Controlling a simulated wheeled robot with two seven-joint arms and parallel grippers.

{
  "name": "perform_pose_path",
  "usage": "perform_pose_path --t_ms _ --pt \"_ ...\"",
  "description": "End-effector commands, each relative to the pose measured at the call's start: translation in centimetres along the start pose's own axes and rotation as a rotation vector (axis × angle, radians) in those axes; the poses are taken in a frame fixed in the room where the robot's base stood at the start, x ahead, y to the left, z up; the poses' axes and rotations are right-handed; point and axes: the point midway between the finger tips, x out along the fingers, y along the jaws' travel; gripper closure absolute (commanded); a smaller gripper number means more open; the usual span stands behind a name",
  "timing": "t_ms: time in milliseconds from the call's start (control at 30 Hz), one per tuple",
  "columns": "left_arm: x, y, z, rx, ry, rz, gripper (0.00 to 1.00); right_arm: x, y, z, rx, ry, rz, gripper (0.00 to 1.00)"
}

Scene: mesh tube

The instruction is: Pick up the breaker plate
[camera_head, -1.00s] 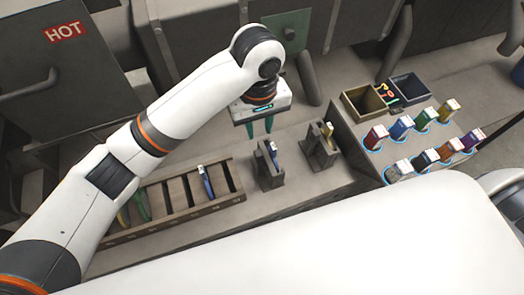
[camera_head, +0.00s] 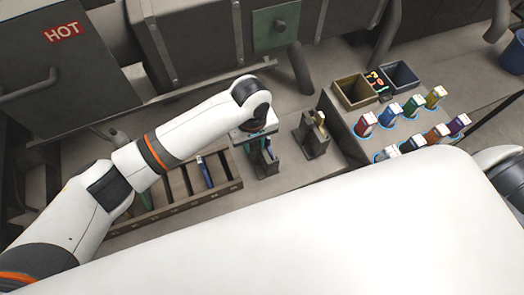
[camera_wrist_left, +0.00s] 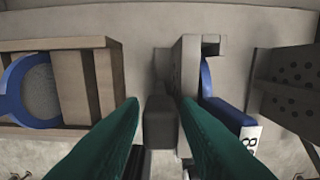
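My left gripper (camera_head: 262,142) is over the nearer-left grey stand (camera_head: 264,165). In the left wrist view my green fingers (camera_wrist_left: 160,108) are spread apart, with a grey block of that stand showing between them. A blue-edged piece with a white label (camera_wrist_left: 228,112) sits in the stand, beside the right finger. I cannot tell which piece is the breaker plate. A dark part with several holes (camera_wrist_left: 288,76) shows at the right of the left wrist view. A second grey stand (camera_head: 312,143) holds a brass-coloured piece (camera_head: 319,119). My right gripper is not in view.
A wooden rack (camera_head: 185,205) left of the stands holds coloured-rim screens, one blue (camera_head: 204,172). On the right bench are several labelled coloured pieces (camera_head: 389,115) and two open bins (camera_head: 356,92). A dark machine (camera_head: 185,45) stands behind.

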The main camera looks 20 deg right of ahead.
Motion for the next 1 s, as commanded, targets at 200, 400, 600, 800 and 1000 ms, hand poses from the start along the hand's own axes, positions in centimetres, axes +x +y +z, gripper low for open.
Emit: perform_pose_path --t_ms 200,400,600,800,1000 --pt "0.0 0.02 0.01 0.0 0.0 0.001 0.86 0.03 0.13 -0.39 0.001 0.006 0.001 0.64" --pt "-0.03 0.02 0.01 0.0 0.0 0.001 1.0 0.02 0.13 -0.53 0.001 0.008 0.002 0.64" --pt "-0.06 0.02 0.01 0.0 0.0 0.001 1.0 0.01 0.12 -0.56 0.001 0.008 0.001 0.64" --pt "-0.08 0.01 0.02 0.0 0.0 0.001 1.0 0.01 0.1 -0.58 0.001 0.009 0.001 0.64" --pt "-0.1 0.01 0.03 0.0 0.0 0.001 1.0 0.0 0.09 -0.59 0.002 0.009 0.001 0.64"
